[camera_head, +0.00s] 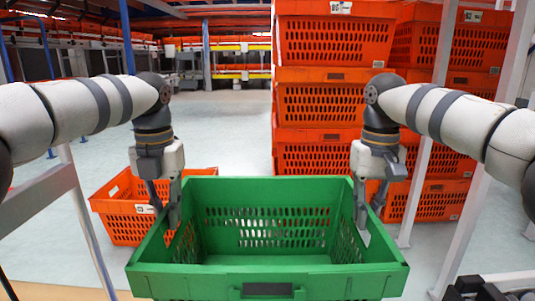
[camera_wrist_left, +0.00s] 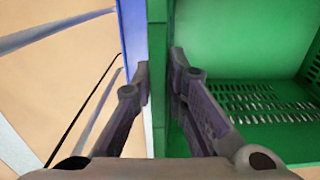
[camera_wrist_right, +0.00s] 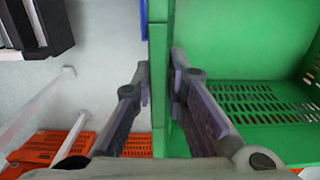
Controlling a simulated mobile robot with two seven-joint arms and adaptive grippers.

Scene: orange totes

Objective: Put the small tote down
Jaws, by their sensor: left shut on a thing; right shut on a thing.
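The small tote is a green, empty, open-topped crate with slotted walls (camera_head: 268,271). It is in the lower middle of the head view, upright and roughly level. My left gripper (camera_head: 165,215) is shut on its left wall, one finger outside and one inside. The left wrist view shows that wall (camera_wrist_left: 157,90) between the fingers. My right gripper (camera_head: 369,218) is shut on the right wall in the same way. The right wrist view shows that wall (camera_wrist_right: 159,80) between its fingers. What is under the tote is hidden.
An orange tote (camera_head: 125,225) sits on the floor behind and left of the green one. Tall stacks of orange totes (camera_head: 333,105) stand behind it to the right. Pale metal posts (camera_head: 415,190) stand on both sides. The grey floor (camera_head: 235,130) at the back middle is clear.

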